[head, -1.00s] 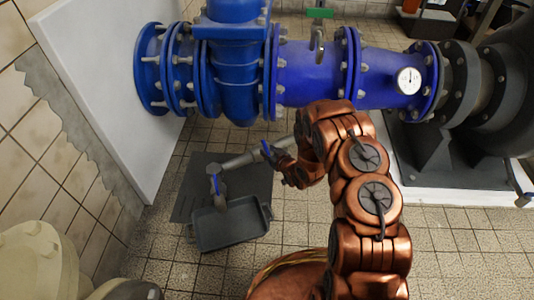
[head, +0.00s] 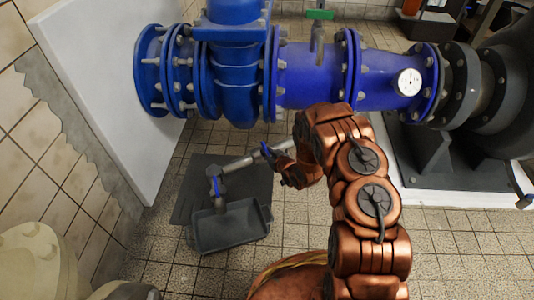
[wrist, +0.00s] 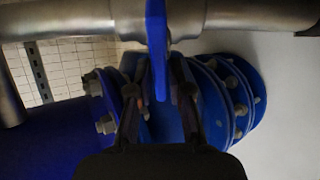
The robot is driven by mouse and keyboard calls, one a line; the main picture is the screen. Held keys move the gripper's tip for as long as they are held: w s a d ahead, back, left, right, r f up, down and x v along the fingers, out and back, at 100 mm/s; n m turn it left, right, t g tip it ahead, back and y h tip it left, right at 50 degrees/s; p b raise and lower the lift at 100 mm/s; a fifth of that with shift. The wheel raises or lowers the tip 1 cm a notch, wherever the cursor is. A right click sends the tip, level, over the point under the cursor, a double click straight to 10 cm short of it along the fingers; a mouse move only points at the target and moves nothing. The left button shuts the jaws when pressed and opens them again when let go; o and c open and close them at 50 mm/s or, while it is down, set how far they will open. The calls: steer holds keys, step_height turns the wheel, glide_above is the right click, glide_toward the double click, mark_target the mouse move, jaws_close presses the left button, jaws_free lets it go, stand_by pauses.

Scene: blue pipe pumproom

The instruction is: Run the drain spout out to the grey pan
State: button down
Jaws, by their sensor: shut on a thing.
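The drain spout (head: 240,161) is a grey metal pipe running left from my gripper to a bend. At the bend, a blue lever (head: 216,187) and a downturned outlet (head: 220,204) show over the back part of the grey pan (head: 232,240). My gripper (head: 274,153) is shut on a blue handle (head: 265,147) on the pipe. In the wrist view the blue handle (wrist: 157,35) stands between the fingers (wrist: 158,88), with the pipe (wrist: 70,18) crossing behind it. The pan is not in the wrist view.
A dark mat (head: 190,190) lies around the pan. Blue flanged pipework (head: 310,75) with a gauge (head: 409,81) runs above and behind. A white panel (head: 110,90) stands at the left, and a dark pump (head: 490,85) at the right. Tiled floor (head: 170,270) is open in front.

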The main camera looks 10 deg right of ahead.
steer(key=n+y, duration=0.1)
steer(key=n, duration=0.3)
steer(key=shift+f+g, duration=0.1)
steer(key=shift+g, duration=0.3)
steer(key=shift+s+b, duration=0.1)
steer(key=shift+b, duration=0.2)
steer(key=shift+f, duration=0.1)
steer(key=c, duration=1.2)
jaws_free()
steer(key=shift+d, duration=0.1)
steer(key=shift+n, duration=0.3)
steer(key=v, duration=1.2)
